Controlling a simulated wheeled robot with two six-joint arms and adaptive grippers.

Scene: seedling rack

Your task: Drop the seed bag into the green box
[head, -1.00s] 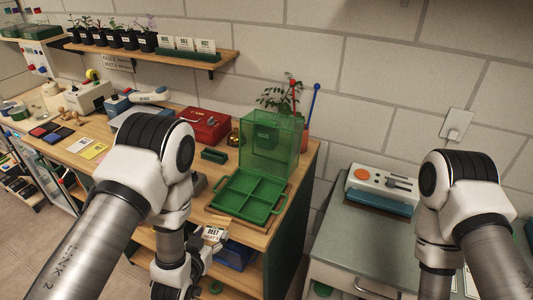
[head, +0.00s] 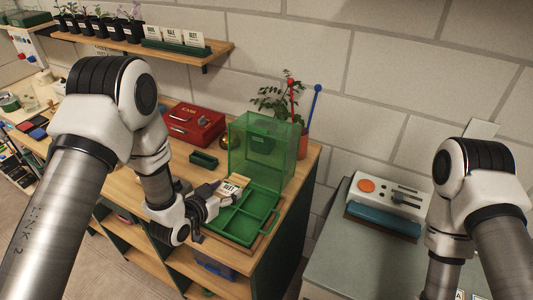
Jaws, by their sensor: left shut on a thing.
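The green box (head: 262,237) sits on the wooden bench with its clear green lid (head: 262,150) standing open at the back. Its tray has several compartments. My left gripper (head: 226,194) is shut on the seed bag (head: 231,186), a small pale packet with a dark printed label. It holds the bag over the left part of the box; the exact height above the tray is hard to tell. The gripper partly hides the box's left side. My right arm is at the right edge of the head view, and its gripper is out of the picture.
A red cash box (head: 194,124) and a small dark green tray (head: 204,160) stand behind and left of the box. A potted plant (head: 303,147) is behind the lid. A grey cabinet (head: 352,262) with a white-and-blue device (head: 386,205) is to the right.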

